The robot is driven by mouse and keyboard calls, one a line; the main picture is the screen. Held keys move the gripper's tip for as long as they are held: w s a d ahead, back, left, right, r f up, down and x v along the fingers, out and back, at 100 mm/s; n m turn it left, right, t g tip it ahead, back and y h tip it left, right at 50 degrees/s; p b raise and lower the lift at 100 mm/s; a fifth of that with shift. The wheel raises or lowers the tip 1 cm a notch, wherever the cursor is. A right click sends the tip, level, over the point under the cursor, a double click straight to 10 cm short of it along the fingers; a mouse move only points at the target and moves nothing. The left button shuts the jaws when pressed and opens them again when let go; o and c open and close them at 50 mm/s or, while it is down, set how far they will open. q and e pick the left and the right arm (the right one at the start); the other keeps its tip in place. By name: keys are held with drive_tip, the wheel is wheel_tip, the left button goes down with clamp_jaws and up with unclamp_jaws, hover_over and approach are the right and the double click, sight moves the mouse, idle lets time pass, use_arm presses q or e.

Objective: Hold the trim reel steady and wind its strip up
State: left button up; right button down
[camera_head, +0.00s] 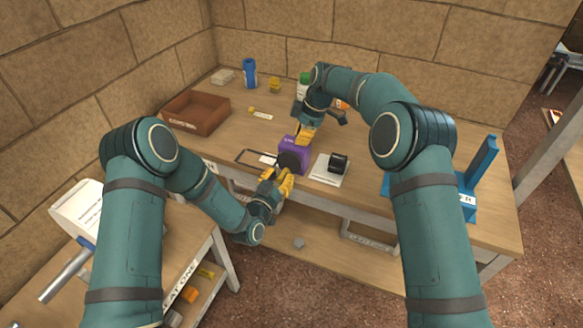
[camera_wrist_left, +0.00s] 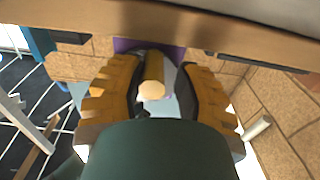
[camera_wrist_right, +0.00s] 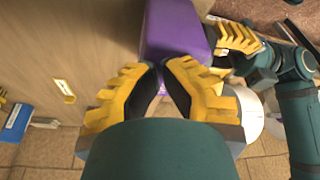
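The trim reel (camera_head: 291,147) is a purple block with a dark round side, standing at the front edge of the wooden table. My right gripper (camera_head: 305,136) is at its top; in the right wrist view its fingertips (camera_wrist_right: 163,66) are nearly together on a narrow purple part of the reel (camera_wrist_right: 178,28). My left gripper (camera_head: 277,182) is at the reel's front side. In the left wrist view its fingers (camera_wrist_left: 158,75) stand apart around a pale wooden knob (camera_wrist_left: 152,82), with a gap on the right. Purple of the reel shows behind the knob. The strip cannot be made out clearly.
A black item on a white pad (camera_head: 331,168) stands right of the reel. A brown tray (camera_head: 197,113) stands at the back left, a blue stand (camera_head: 480,165) at the right. Several small items line the back.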

use_arm(q)
drive_tip(key=shift+w+a, duration=0.1)
drive_tip(key=shift+a, duration=0.05)
idle(0.3)
drive_tip(key=shift+a+r, duration=0.15)
drive_tip(key=shift+w+a+r, duration=0.1)
drive_tip(key=shift+a+r, duration=0.05)
idle(0.8)
drive_tip(key=shift+a+r, duration=0.15)
drive_tip(key=c, duration=0.3)
idle(0.5)
drive_tip(key=shift+w+a+r, duration=0.15)
drive_tip(key=shift+a+r, duration=0.1)
drive_tip(key=shift+r, duration=0.2)
drive_tip(key=shift+c, duration=0.3)
